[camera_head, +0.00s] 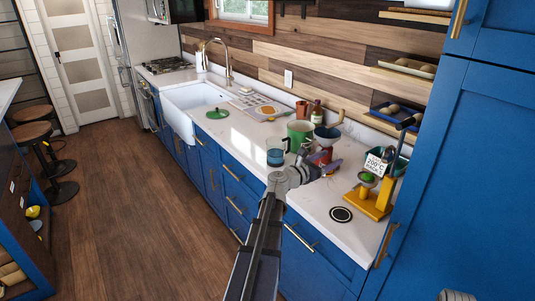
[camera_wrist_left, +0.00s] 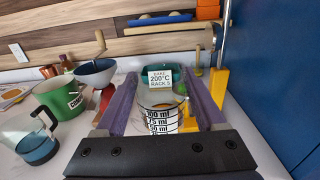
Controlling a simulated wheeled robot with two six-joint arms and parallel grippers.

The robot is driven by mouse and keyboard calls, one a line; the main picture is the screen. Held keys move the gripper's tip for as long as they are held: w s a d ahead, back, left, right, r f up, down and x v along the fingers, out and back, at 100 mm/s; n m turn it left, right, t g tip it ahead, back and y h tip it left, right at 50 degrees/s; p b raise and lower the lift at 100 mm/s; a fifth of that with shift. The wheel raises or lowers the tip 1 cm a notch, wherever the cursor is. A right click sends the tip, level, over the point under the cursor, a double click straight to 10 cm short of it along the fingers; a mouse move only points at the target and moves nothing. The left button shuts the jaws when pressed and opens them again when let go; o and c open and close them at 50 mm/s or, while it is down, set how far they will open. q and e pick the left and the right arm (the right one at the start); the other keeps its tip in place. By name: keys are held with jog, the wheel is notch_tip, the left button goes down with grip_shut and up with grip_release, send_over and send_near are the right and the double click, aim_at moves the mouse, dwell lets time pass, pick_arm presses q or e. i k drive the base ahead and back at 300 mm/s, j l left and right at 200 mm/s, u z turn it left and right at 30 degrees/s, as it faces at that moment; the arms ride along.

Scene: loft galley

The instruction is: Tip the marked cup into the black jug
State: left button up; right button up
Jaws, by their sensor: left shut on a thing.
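The marked cup (camera_wrist_left: 162,120) is clear, with black ml lines and numbers, and sits between my purple fingers in the left wrist view. My left gripper (camera_wrist_left: 163,105) is shut on it; it also shows in the head view (camera_head: 325,168), above the counter, where the cup is hard to make out. A clear jug with a black handle and blue contents (camera_head: 276,152) stands upright on the counter, left of the gripper. The jug also shows at the left of the wrist view (camera_wrist_left: 36,148). Gripper and jug are apart.
A yellow stand (camera_head: 376,203) and a sign (camera_head: 376,166) are to the right. A black ring (camera_head: 341,214) marks the front counter. A tall blue cabinet (camera_head: 450,170) bounds the right.

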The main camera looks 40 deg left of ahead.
aim_at(276, 152)
jog(key=u, duration=0.95)
jog(key=j+z, duration=0.3)
jog(key=z, duration=0.15)
jog(key=j+z, duration=0.7)
jog(key=z, duration=0.2)
jog(key=k+j+z, duration=0.1)
jog(key=j, duration=0.25)
jog(key=k+j, duration=0.1)
jog(key=j, duration=0.3)
jog(key=k+j+z, duration=0.15)
jog(key=j, duration=0.2)
jog(key=k+j, duration=0.15)
jog(key=j, duration=0.2)
jog(key=k+j+z, duration=0.15)
jog(key=j, duration=0.8)
jog(key=i, duration=0.25)
